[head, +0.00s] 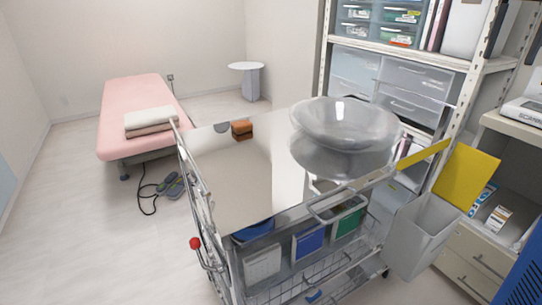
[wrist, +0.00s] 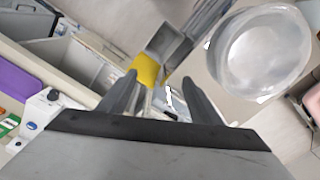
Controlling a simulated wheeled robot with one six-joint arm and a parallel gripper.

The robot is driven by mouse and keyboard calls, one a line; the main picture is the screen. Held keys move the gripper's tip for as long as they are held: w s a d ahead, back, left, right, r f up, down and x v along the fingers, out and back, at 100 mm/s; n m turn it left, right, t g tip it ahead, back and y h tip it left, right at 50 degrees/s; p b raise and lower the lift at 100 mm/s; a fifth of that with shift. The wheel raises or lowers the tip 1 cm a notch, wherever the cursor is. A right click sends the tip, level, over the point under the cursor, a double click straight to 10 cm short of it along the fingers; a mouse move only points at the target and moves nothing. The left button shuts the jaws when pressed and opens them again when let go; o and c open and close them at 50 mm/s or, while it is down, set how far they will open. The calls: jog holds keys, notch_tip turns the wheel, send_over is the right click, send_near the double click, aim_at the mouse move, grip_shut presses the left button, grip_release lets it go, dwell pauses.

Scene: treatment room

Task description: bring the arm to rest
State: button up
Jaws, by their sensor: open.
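My gripper (wrist: 158,98) shows in the wrist view with its two dark fingers apart and nothing between them. It is not visible in the head view. Beyond the fingers, the wrist view shows the steel cart's side with a grey bin and a yellow piece. A large clear bowl (head: 345,122) stands on the shiny top of the steel cart (head: 235,185) in the head view. The bowl also shows at the upper right of the wrist view (wrist: 258,52), apart from the fingers.
A small brown block (head: 242,129) lies near the cart top's far edge. A grey bin (head: 418,232) and a yellow panel (head: 466,177) are at the cart's right side. Shelves with drawers (head: 405,85) stand behind. A pink bed (head: 135,100) is at left; floor at left is mostly clear.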

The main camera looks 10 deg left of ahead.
jog(key=s+a+f+n+t, duration=0.1)
jog(key=s+a+f, duration=0.4)
jog(key=s+f, duration=0.5)
jog(key=s+a+f+n+t, duration=0.2)
jog(key=s+a+f, duration=0.3)
jog(key=s+f, duration=0.5)
jog(key=s+a+f+n+t, duration=0.1)
jog(key=s+a+f, duration=0.4)
jog(key=s+f, duration=0.5)
notch_tip(320, 180, down, 8)
jog(key=shift+a+t, duration=0.4)
jog(key=shift+s, duration=0.1)
